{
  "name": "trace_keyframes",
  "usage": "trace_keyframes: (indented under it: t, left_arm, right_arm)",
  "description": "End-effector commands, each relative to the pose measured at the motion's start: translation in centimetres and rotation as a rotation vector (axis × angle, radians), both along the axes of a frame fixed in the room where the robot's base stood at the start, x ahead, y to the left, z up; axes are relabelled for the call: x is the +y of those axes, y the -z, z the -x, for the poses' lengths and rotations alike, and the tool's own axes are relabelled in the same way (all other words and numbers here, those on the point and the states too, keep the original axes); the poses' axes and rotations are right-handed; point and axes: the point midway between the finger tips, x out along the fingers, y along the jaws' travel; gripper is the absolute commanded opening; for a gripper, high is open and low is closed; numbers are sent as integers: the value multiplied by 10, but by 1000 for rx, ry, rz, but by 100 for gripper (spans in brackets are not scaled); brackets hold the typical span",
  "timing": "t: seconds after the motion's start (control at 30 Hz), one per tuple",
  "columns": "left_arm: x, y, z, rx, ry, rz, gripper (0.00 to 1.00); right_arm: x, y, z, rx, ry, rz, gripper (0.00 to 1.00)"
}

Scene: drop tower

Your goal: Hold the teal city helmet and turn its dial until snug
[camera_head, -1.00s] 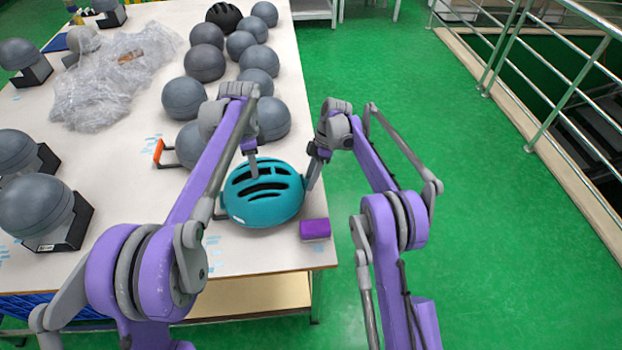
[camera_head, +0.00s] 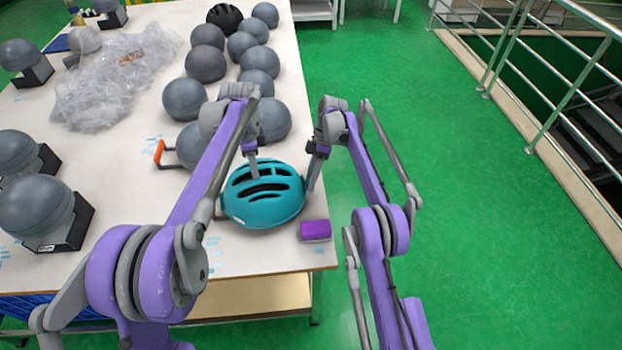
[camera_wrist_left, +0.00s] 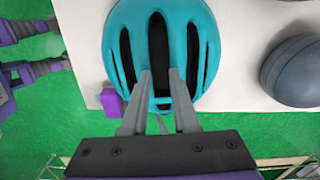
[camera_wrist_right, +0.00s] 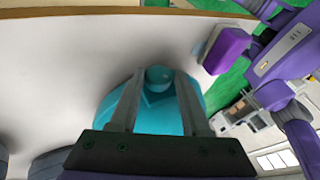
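The teal helmet (camera_head: 262,208) sits upright near the table's right edge, with dark vents across its shell. It also shows in the left wrist view (camera_wrist_left: 203,55). My left gripper (camera_head: 254,172) reaches down onto the shell; its fingers (camera_wrist_left: 160,74) are close together at a rib and vent and appear shut on it, though the contact is partly hidden. My right gripper (camera_head: 310,185) is at the helmet's right side. In the right wrist view its fingers (camera_wrist_right: 159,74) closely flank the round teal dial (camera_wrist_right: 159,77), one on each side.
A purple block (camera_head: 315,230) lies on the table (camera_head: 270,258) just in front of the helmet. Several grey spheres (camera_head: 272,119) stand behind it, close to my left arm. An orange-handled item (camera_head: 159,152) lies to the left. The green floor (camera_head: 440,140) is open at right.

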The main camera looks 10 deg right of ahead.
Motion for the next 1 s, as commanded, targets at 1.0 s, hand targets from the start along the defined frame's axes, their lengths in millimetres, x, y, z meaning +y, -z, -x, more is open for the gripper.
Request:
trace_keyframes:
  t: [1.0]
  left_arm:
    - [-1, 5, 1, 3, 1, 0, 28]
  right_arm:
    - [-1, 0, 4, -249, 4, -31, 72]
